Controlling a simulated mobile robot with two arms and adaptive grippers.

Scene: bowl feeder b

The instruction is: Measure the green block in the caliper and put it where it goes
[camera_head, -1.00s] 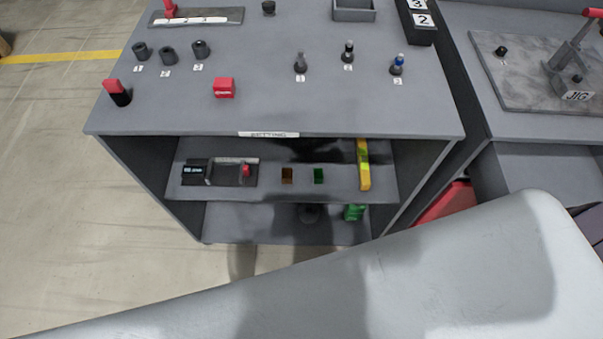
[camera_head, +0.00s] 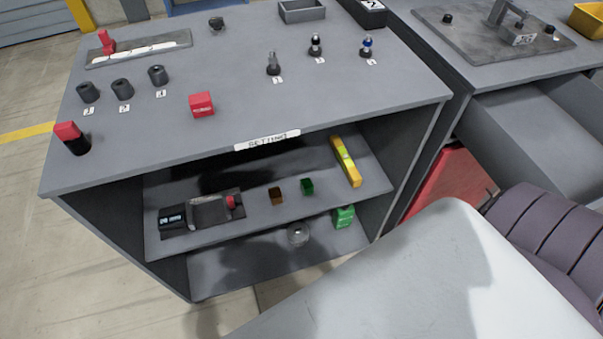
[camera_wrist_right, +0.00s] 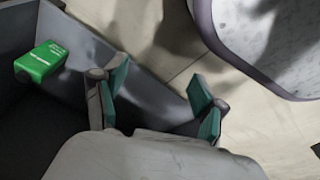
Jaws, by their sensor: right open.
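A small dark green block (camera_head: 307,186) or open box sits on the middle shelf, beside a similar brown one (camera_head: 277,196); I cannot tell if they are solid. The caliper (camera_head: 208,210), with a dark display and a red tip, lies on the same shelf to the left, with nothing visible in it. A brighter green labelled case (camera_head: 344,216) stands on the lower shelf; a green labelled case (camera_wrist_right: 40,62) also shows in the right wrist view. My right gripper (camera_wrist_right: 160,98) is open and empty, apart from that case. My left gripper is out of view.
A yellow level-like bar (camera_head: 346,162) lies at the shelf's right. A round metal part (camera_head: 298,234) sits on the lower shelf. The cabinet top (camera_head: 320,95) holds black cylinders, small bottle-shaped parts and a red box (camera_head: 202,105). My pale arm link covers the lower right.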

